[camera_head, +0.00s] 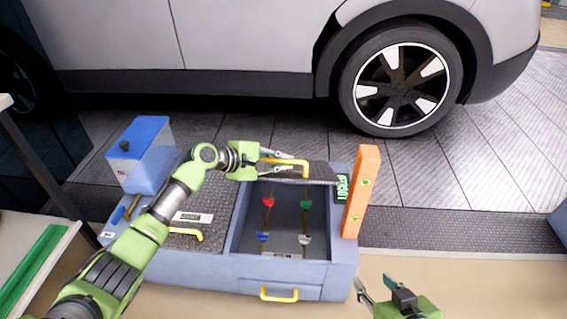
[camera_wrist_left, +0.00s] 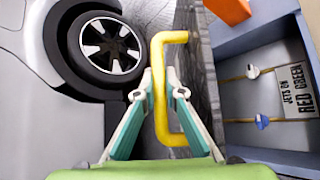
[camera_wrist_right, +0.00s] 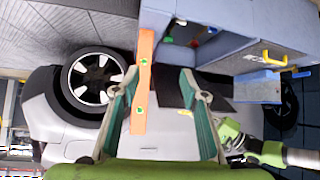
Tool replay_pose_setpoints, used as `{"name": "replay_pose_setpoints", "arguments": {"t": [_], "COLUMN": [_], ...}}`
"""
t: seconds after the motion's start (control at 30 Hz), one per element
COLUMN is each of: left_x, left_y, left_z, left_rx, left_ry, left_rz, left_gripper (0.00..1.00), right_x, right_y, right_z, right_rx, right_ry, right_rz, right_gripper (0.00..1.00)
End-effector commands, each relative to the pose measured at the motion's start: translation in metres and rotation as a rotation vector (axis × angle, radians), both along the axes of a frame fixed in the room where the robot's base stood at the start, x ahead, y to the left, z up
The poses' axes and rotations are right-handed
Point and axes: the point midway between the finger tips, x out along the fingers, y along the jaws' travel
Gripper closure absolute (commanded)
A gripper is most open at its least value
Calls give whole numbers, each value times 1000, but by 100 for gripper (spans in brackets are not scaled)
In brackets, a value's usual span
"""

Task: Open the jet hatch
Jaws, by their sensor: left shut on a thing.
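The jet hatch (camera_head: 322,172) is a dark textured lid that stands raised at the back of the open compartment in the blue-grey bench. Its yellow handle (camera_head: 300,163) also shows in the left wrist view (camera_wrist_left: 160,95). My left gripper (camera_head: 302,163) is shut on this handle, its fingertips around the handle's bar. Inside the open compartment (camera_head: 284,225) are red, green, blue and white valves on two rods. A label reading "JETS ON RED GREEN" (camera_wrist_left: 297,92) shows in the left wrist view. My right gripper (camera_head: 380,288) is open and empty, in front of the bench at the right.
A second dark lid (camera_head: 222,215) with a yellow handle (camera_head: 187,233) lies closed left of the compartment. An orange post (camera_head: 361,190) stands at the bench's right. A blue canister (camera_head: 143,150) stands at the back left. A drawer handle (camera_head: 279,295) is on the front. A car (camera_head: 200,40) is behind.

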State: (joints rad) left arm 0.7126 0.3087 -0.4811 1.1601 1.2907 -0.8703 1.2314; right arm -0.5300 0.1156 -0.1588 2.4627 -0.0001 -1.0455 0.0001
Motion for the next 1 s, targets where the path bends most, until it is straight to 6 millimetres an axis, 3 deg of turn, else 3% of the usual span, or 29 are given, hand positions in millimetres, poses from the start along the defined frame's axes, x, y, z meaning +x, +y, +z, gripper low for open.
{"name": "replay_pose_setpoints", "arguments": {"t": [0.43,0.6,0.63,0.77,1.0], "left_x": [1,1,1,1,1], "left_y": [0,0,0,0,0], "left_z": [2,2,2,2,2], "left_rx": [-2,-2,-2,-1,-2], "left_ry": [-3,-3,-3,-2,-2], "left_rz": [0,0,0,0,-1], "left_gripper": [100,100,100,100,100], "right_x": [-1,1,2,12,39], "right_y": [-1,3,6,21,66], "right_z": [-1,-2,-3,-7,-13], "right_rx": [-2,-29,-46,-185,-621], "right_ry": [6,3,1,-22,-105], "right_rz": [-1,26,43,165,527], "right_gripper": [60,100,100,100,100]}}
